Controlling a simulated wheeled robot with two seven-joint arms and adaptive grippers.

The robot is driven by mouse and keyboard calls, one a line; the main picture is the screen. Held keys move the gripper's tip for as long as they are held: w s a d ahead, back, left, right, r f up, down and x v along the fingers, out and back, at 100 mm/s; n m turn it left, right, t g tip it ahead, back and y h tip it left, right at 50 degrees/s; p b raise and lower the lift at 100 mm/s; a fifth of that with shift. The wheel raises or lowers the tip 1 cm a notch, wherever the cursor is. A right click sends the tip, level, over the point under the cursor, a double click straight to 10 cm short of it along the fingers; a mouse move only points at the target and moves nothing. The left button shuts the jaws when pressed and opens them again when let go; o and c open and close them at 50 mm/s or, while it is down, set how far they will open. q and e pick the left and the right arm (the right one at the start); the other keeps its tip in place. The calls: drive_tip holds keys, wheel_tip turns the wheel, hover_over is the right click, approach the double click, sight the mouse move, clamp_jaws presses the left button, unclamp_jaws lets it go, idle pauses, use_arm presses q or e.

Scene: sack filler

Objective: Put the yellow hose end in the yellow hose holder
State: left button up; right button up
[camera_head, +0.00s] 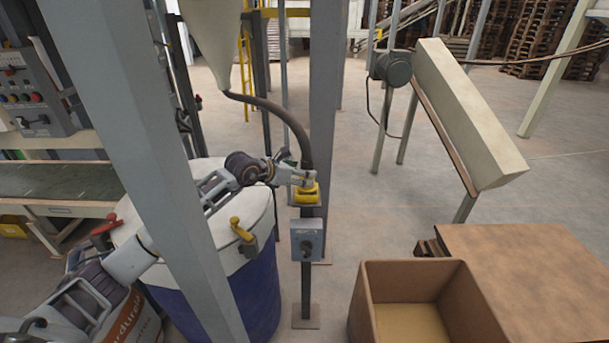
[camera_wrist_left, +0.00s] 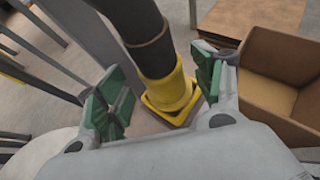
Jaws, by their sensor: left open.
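The dark hose (camera_head: 285,115) hangs from the hopper and curves down to the post. Its yellow end (camera_wrist_left: 168,90) points down into the square yellow holder (camera_wrist_left: 158,114), and the two look seated together in the left wrist view. In the head view the yellow holder (camera_head: 308,195) sits on the post above a grey box. My left gripper (camera_head: 303,178) is at the hose end. In the left wrist view its green-padded fingers (camera_wrist_left: 160,88) are open, one on each side of the hose, with gaps visible. My right gripper is not in view.
A blue drum with a white lid (camera_head: 240,240) stands below my left arm. A grey pillar (camera_head: 150,150) crosses in front of that arm. A grey switch box (camera_head: 307,240) is on the post below the holder. An open cardboard box (camera_head: 410,268) stands at right.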

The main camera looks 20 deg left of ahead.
use_arm(q)
drive_tip(key=b+v, duration=0.1)
drive_tip(key=v, duration=0.7)
drive_tip(key=shift+s, duration=0.2)
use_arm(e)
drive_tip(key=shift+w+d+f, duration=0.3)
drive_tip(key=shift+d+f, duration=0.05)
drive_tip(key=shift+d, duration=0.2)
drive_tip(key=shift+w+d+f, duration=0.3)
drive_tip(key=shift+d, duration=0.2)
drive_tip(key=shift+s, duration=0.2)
